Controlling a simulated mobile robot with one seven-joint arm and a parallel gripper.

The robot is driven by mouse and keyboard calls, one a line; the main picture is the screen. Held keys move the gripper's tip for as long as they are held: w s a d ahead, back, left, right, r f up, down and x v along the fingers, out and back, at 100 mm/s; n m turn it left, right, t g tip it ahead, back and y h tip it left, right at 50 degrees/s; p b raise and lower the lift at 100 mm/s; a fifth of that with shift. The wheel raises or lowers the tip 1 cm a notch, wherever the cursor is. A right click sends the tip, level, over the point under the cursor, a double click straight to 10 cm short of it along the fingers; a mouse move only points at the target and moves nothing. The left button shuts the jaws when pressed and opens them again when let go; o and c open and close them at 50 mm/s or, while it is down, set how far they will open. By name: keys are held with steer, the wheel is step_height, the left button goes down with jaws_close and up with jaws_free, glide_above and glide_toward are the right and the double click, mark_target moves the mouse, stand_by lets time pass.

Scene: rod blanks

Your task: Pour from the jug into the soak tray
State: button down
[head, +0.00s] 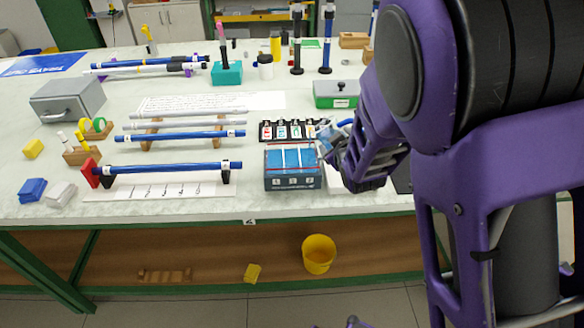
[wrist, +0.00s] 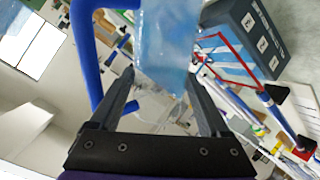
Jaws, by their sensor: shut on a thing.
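The soak tray (head: 275,183) is a blue-grey box with three numbered compartments, a red line and light-blue insides. It sits near the front edge of the bench in the head view. In the wrist view the tray (wrist: 232,20) shows at the upper right, beyond the jug. The jug (wrist: 168,38) is clear, pale blue, with a blue handle (wrist: 84,52). My gripper (wrist: 160,78) is shut on the jug; which part it grips is unclear. In the head view my gripper (head: 341,158) is just right of the tray, and the jug is mostly hidden. No stream shows.
Blue rods on stands (head: 170,167) lie left of the tray. A yellow bucket (head: 319,254) is below the bench. My arm hides the bench's right side.

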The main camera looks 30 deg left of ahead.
steer(key=shift+a+f+n+h+p, duration=0.1)
steer(key=shift+f+n+h+p, duration=0.25)
steer(key=shift+n+h+p, duration=0.4)
stand_by(2.7)
steer(key=shift+f+h, duration=0.35)
stand_by(1.3)
steer(key=shift+a+r+n+g+h+p, duration=0.25)
steer(key=shift+r+n+g+h+p, duration=0.1)
steer(key=shift+n+h, duration=0.2)
stand_by(1.6)
steer(key=shift+a+r, duration=0.1)
steer(key=shift+r, duration=0.05)
stand_by(0.6)
